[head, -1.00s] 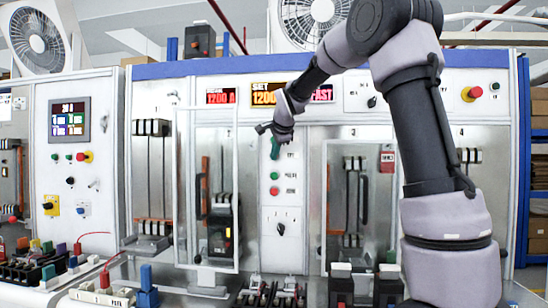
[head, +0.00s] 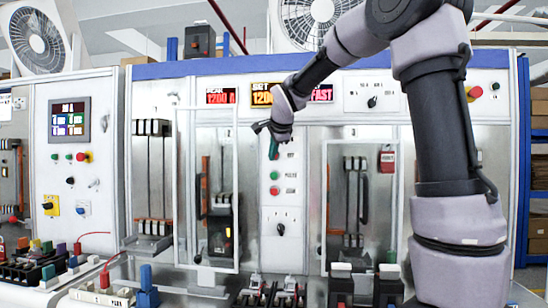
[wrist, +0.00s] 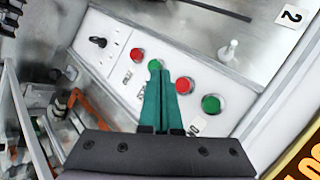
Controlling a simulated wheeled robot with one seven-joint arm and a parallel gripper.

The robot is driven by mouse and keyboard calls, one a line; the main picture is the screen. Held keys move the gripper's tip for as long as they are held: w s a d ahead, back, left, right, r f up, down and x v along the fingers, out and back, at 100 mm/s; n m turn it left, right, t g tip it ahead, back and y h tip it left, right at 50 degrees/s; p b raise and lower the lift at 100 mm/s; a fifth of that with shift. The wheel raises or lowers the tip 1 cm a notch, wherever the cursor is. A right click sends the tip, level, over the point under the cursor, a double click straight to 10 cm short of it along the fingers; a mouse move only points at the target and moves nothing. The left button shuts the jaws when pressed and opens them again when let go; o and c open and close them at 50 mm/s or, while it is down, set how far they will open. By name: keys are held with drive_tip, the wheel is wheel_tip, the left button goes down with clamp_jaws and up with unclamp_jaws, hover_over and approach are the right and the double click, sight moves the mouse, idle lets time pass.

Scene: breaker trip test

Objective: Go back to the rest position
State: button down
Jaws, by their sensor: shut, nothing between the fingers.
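My gripper (head: 273,152) hangs at the end of my raised arm, in front of the white control strip between the test bays. Its green fingers (wrist: 162,103) are together and empty in the wrist view. In the head view the fingertips are just above the strip's column of buttons, with the green button (head: 274,175) and the red button (head: 274,190) below them. Whether the fingers touch the panel cannot be told. In the wrist view red and green buttons lie on both sides of the fingers, including a red one (wrist: 184,86) and a green one (wrist: 211,104).
A framed clear door (head: 237,200) stands out from the cabinet to the left of my gripper. Red and yellow displays (head: 221,96) are above it. Breakers (head: 290,293) stand along the bench in front. Open space lies before the cabinet front.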

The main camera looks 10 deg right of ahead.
drive_tip(key=shift+s, duration=0.1)
idle(0.3)
drive_tip(key=s+d+f+n+g, duration=0.15)
drive_tip(key=s+d, duration=0.25)
drive_tip(key=s, duration=0.5)
drive_tip(key=s+d+f+n, duration=0.1)
drive_tip(key=s+d+n, duration=0.25)
drive_tip(key=s, duration=0.55)
drive_tip(key=s+f+n, duration=0.2)
drive_tip(key=s+f, duration=0.1)
drive_tip(key=s, duration=0.5)
drive_tip(key=s+f+n+g+y, duration=0.1)
drive_tip(key=s+f+n, duration=0.2)
drive_tip(key=s, duration=0.5)
drive_tip(key=shift+d+f+n, duration=0.3)
drive_tip(key=shift+f, duration=0.1)
drive_tip(key=shift+s, duration=0.1)
